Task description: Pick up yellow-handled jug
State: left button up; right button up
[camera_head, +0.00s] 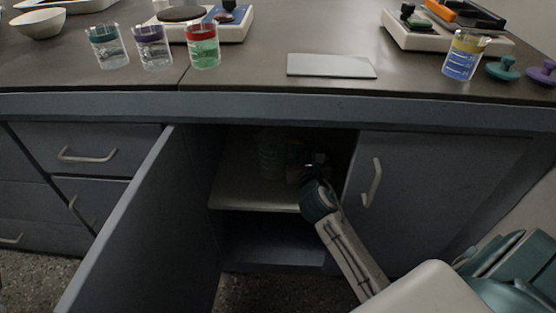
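The open cabinet (265,190) under the bench is dark inside. My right arm reaches in from the lower right, and my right gripper (312,168) is at the upper shelf. Just left of it stands a small dim object with a bluish body and a hint of yellow (294,152); it may be the yellow-handled jug, but the shadow hides its handle. A clear, greenish glass vessel (268,155) stands left of that. The fingers are dark and partly hidden, so I cannot tell whether they are open or touch anything. My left gripper is not in view.
The cabinet's left door (145,235) stands open toward me; the right door (430,195) is shut. On the bench are several rimmed beakers, including one with a yellow rim (463,57), a flat light plate (331,66) and instruments at the back. The lower cabinet compartment (270,242) looks empty.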

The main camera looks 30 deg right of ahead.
jog(key=shift+x, duration=0.95)
grip_shut()
jog(key=shift+r, duration=0.15)
